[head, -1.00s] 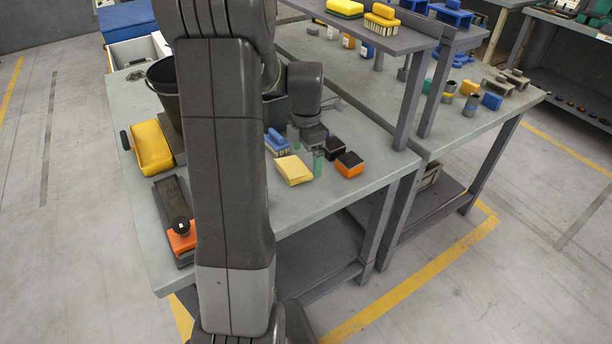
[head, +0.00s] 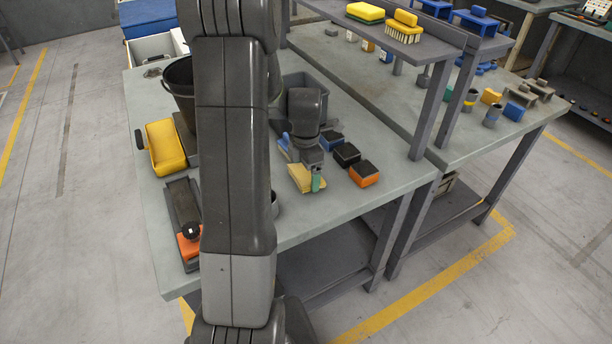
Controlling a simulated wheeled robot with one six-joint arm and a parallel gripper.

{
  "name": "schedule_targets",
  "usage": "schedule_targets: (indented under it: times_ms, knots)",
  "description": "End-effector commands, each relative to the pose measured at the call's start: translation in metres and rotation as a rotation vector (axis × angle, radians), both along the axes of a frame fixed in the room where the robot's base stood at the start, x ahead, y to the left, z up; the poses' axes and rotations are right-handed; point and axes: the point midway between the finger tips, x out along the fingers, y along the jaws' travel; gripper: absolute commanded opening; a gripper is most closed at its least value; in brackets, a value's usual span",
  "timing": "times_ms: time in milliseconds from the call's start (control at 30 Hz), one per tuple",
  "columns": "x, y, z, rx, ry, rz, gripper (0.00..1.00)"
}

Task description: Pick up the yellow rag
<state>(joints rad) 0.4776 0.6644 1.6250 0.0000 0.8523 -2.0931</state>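The yellow rag (head: 296,174) is a pale yellow folded cloth on the grey-green workbench. My gripper (head: 305,172) is right over it, pointing down. One green fingertip shows in front of the rag's right part, low against it. The other finger is hidden behind the gripper body and the rag. The visible finger stands out to the side of the gripper body, as with spread fingers. The rag lies flat and I see no lift. Whether the fingers touch it is hard to tell.
Right of the rag are an orange-and-black block (head: 364,174), a dark block (head: 346,154) and a blue-and-black block (head: 330,141). A blue brush (head: 283,145) is close behind-left. A grey bin (head: 310,88), a yellow tray (head: 165,147) and a dark bucket (head: 179,88) stand further back.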

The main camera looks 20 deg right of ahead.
Motion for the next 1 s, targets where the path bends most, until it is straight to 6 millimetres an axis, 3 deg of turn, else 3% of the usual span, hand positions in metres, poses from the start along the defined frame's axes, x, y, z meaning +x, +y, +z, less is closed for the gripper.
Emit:
schedule_targets:
  times_ms: [333,733,1000]
  knots:
    - [0.001,0.0,0.008,-0.002,-0.003,0.0,0.66]
    - [0.001,0.0,0.081,-0.003,-0.004,0.0,0.66]
    - [0.0,0.0,0.101,-0.001,-0.001,0.0,0.66]
